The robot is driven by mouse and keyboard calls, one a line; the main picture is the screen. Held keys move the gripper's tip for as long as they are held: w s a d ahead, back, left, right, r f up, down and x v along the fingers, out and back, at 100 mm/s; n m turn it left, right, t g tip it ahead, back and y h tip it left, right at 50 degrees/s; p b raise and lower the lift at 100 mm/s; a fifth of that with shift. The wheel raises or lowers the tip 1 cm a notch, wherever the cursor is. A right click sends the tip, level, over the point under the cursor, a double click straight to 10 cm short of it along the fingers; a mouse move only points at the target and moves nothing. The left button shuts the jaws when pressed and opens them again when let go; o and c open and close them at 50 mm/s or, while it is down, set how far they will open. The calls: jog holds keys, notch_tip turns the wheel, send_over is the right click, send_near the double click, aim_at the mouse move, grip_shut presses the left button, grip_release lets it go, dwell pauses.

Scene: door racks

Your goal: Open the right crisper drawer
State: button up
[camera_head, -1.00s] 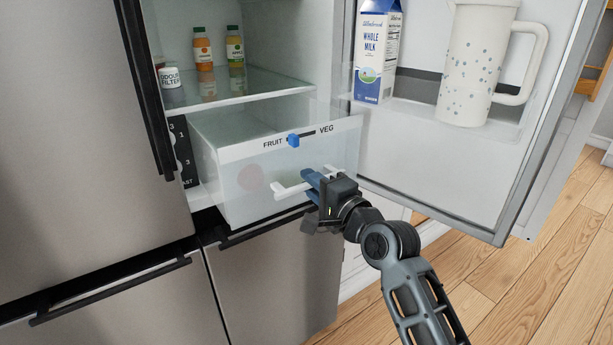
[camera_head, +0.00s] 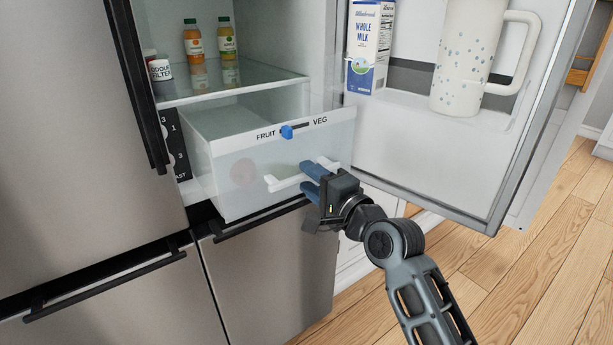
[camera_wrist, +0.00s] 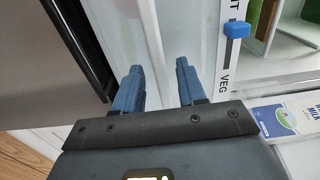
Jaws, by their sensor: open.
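The right crisper drawer (camera_head: 240,178) is a clear bin with a white strip reading FRUIT and VEG and a blue slider (camera_head: 287,132). It stands part way out of the fridge, its front beyond the shelf above. Its white bar handle (camera_head: 284,185) crosses the front; it also shows in the wrist view (camera_wrist: 152,35). My gripper (camera_head: 311,181) is open at the handle's right part, its blue fingers apart with the bar appearing to lie between them. In the wrist view my gripper (camera_wrist: 158,85) has a clear gap between the fingers. I cannot tell whether they touch the bar.
The open fridge door (camera_head: 420,150) stands to the right, with a milk carton (camera_head: 369,45) and a white jug (camera_head: 466,60) on its shelf. A glass shelf (camera_head: 235,85) with bottles is above the drawer. Steel lower doors (camera_head: 265,275) lie below. Wooden floor is clear at right.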

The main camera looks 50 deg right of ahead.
jog(key=v, duration=0.6)
dwell(0.5)
jog(key=s+a+f+n+g+y+p, duration=0.1)
jog(key=s+a+f+n, duration=0.25)
jog(key=s+a, duration=0.2)
jog(key=s+a+f+n+g+p, duration=0.1)
jog(key=s+a+f+n, duration=0.1)
jog(key=s+a+n, duration=0.35)
jog(key=s+a+r+n+y+p, duration=0.1)
jog(key=s+a+n+y, duration=0.1)
jog(key=s+a+n, duration=0.2)
jog(key=s+a+r+n+y+p, duration=0.1)
jog(key=s+a+r+n+y, duration=0.1)
jog(key=s+a+n, duration=0.3)
jog(key=s+n, duration=0.3)
jog(key=s, duration=0.4)
jog(key=shift+s+a+g, duration=0.15)
jog(key=shift+s+g, duration=0.15)
jog(key=shift+s, duration=0.05)
